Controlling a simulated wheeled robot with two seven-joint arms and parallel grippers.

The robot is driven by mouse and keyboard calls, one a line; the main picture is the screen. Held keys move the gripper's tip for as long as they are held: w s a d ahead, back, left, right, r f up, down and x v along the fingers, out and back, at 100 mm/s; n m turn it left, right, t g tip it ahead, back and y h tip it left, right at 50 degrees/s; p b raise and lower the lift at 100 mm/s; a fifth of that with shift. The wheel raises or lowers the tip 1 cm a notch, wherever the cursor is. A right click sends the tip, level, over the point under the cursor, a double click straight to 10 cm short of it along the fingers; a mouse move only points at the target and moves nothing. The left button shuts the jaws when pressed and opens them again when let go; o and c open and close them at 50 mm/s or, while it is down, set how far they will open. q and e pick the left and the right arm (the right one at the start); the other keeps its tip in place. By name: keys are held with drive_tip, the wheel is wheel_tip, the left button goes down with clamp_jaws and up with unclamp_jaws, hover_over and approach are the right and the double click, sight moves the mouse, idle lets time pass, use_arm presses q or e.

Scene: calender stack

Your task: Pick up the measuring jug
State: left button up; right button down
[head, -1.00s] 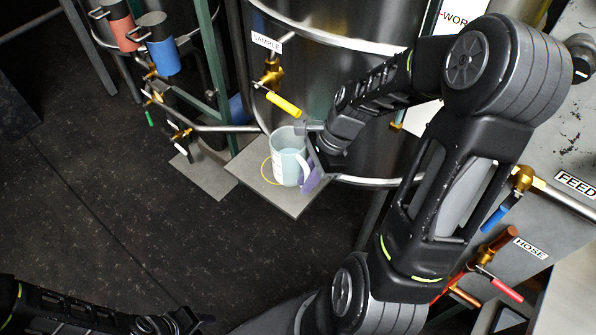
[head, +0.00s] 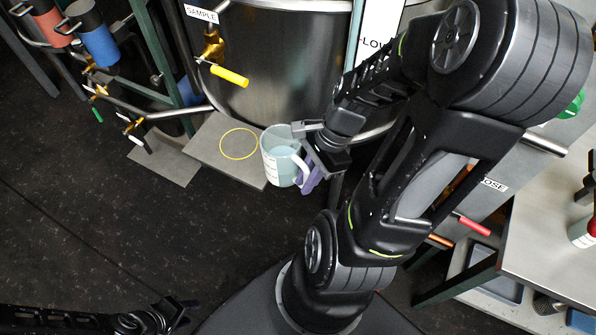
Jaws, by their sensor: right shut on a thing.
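The measuring jug (head: 278,160) is a pale translucent cup with a white handle and light blue liquid inside. It is upright, off to the right of the yellow ring marked on the grey shelf (head: 215,150). My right gripper (head: 308,172) is at its right side, shut on the jug by its handle; the purple finger pads show there. The arm partly hides the grip. My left gripper (head: 178,312) is at the bottom left edge, far from the jug; its fingers are too dark and small to read.
A steel tank with a SAMPLE label (head: 201,13) and a yellow-handled tap (head: 230,76) stands behind the shelf. Red and blue cylinders (head: 88,38) hang at the top left. A grey table (head: 555,240) is at the right. Dark floor lies open at the left.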

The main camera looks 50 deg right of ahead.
drive_tip(key=shift+s, duration=0.5)
drive_tip(key=shift+s, duration=0.1)
idle(0.6)
